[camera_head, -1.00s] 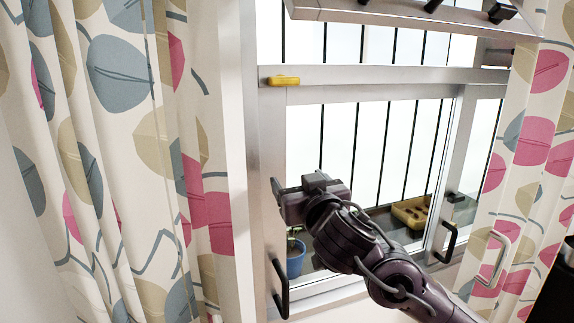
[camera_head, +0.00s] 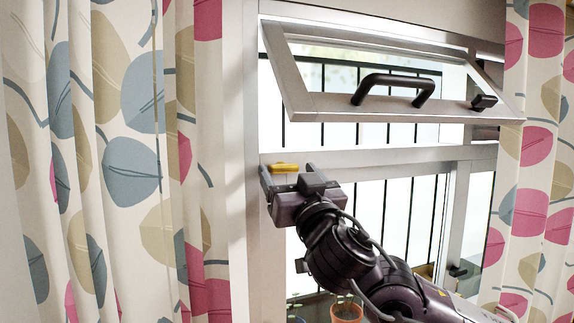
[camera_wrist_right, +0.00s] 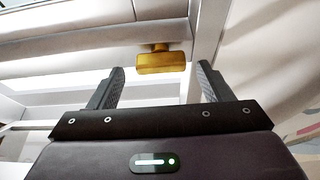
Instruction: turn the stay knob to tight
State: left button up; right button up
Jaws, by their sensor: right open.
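A small yellow knob (camera_head: 286,168), which looks like the stay knob, sits on the silver window frame near its left upright. In the right wrist view the yellow knob (camera_wrist_right: 161,62) shows a short stem against the frame. My right gripper (camera_head: 289,174) is just below it in the head view. In the right wrist view the open fingers of my right gripper (camera_wrist_right: 160,72) point at the knob, one on each side in the picture; I see no contact. My left gripper is not in view.
The upper window sash (camera_head: 390,107) is tilted open, with a black handle (camera_head: 395,85) and a black catch (camera_head: 485,102). Patterned curtains hang on the left (camera_head: 120,170) and right (camera_head: 535,160). A potted plant (camera_head: 346,310) stands low behind my right arm.

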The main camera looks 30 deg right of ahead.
jog(key=shift+x, duration=0.85)
jog(key=shift+f, duration=0.15)
jog(key=shift+a, duration=0.1)
jog(key=shift+c, duration=0.7)
jog(key=c, duration=0.8)
jog(key=shift+c, duration=0.2)
